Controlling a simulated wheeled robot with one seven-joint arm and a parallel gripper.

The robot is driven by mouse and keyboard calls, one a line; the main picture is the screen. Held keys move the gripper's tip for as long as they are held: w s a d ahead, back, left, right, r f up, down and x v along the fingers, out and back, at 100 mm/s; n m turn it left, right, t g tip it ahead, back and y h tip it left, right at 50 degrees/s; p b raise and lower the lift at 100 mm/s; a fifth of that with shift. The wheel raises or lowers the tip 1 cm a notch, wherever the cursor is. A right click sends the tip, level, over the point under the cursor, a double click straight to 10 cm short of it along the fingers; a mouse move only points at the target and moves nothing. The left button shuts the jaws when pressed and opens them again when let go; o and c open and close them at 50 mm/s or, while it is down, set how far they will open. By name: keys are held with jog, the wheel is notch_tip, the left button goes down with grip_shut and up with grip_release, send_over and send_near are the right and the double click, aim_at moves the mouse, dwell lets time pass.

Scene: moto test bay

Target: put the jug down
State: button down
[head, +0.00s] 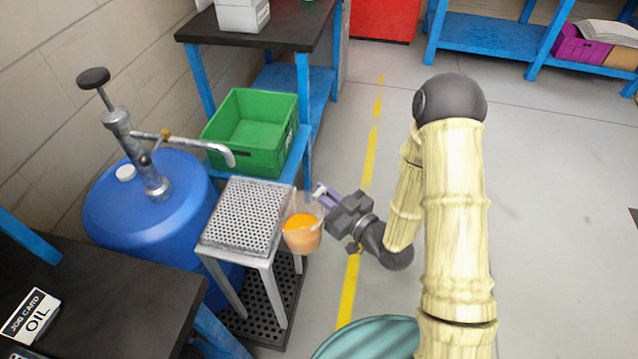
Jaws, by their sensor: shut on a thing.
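The jug (302,239) is a clear container with orange liquid in it. It is held just right of a small metal stand (246,214) with a perforated top, near that top's right edge. I cannot tell whether the jug touches the stand. My gripper (322,196) reaches in from the right and is shut on the jug. The exact grip on the jug is small and partly hidden. The jug looks roughly upright.
A blue drum (150,215) with a hand pump (136,155) stands left of the stand, its spout over the perforated top. A green crate (252,135) sits behind. A black table (100,290) with an oil job card (32,316) is front left. Floor right is clear.

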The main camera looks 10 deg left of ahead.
jog(key=shift+s+d+r+p, duration=0.1)
jog(key=shift+s+d+p, duration=0.3)
jog(key=shift+p, duration=0.15)
jog(key=shift+d, duration=0.1)
dwell(0.5)
jog(key=w+d+f+m+t+h, duration=0.2)
jog(key=w+d+m+t+h, duration=0.1)
jog(key=d, duration=0.7)
jog(key=w+d+f+m+t+h, duration=0.2)
jog(key=w+d+m+t+h, duration=0.1)
jog(key=w+d+h, duration=0.3)
jog(key=w+d+m, duration=0.1)
jog(key=w+d, duration=0.1)
jog(key=d, duration=0.2)
jog(key=shift+w+f, duration=0.25)
jog(key=shift+f, duration=0.15)
